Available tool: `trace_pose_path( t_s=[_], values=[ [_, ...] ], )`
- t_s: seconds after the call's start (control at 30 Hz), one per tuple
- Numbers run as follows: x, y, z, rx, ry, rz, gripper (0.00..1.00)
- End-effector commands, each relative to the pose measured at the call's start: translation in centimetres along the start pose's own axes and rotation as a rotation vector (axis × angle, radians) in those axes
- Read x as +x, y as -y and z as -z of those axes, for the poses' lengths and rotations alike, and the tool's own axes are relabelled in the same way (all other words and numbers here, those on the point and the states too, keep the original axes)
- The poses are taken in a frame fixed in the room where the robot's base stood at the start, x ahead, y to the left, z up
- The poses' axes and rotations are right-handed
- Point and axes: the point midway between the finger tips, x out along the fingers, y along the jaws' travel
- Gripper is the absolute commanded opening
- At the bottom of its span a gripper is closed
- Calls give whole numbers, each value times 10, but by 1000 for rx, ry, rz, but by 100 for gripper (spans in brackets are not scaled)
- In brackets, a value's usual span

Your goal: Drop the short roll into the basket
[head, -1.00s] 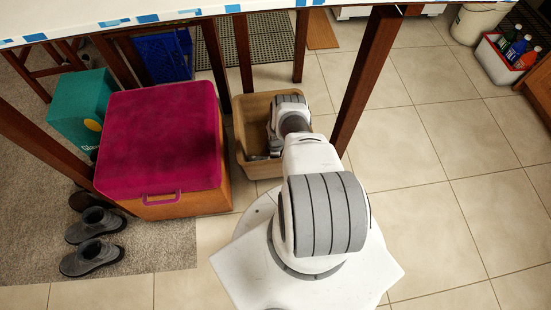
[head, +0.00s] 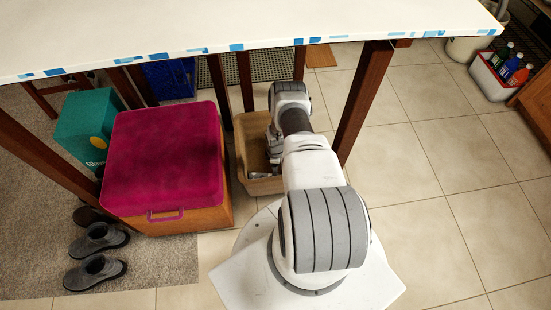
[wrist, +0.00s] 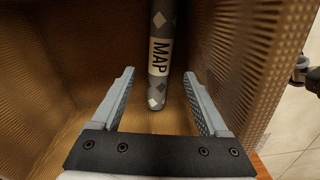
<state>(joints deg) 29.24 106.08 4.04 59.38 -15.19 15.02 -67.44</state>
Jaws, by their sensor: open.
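The tan basket (head: 264,187) stands on the floor under the table, and my arm reaches down over it. In the wrist view its woven walls (wrist: 245,60) surround my gripper (wrist: 159,75), which is open with its two fingers apart. A grey roll with pale diamonds and a "MAP" label (wrist: 158,88) comes down from the top edge, its rounded near end between the fingers in the picture. No finger visibly touches it. Its far end is cut off, so I cannot tell its length. In the head view my arm hides part of the basket's inside.
A white tabletop (head: 240,30) with wooden legs (head: 360,100) stands over the basket. A magenta-lidded box (head: 165,165) is close on its left, with a teal box (head: 85,130) beyond.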

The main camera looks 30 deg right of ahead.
Motion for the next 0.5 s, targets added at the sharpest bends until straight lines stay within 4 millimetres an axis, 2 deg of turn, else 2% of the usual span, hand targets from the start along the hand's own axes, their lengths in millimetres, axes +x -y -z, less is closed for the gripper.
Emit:
trace_pose_path(
  t_s=[0.03, 0.2, 0.5],
  values=[
    [-16, -1, 0, -1, 0, 0, 78],
    [-37, 0, 0, -1, 0, 0, 78],
    [-45, 1, 0, -1, 0, 1, 78]
  ],
)
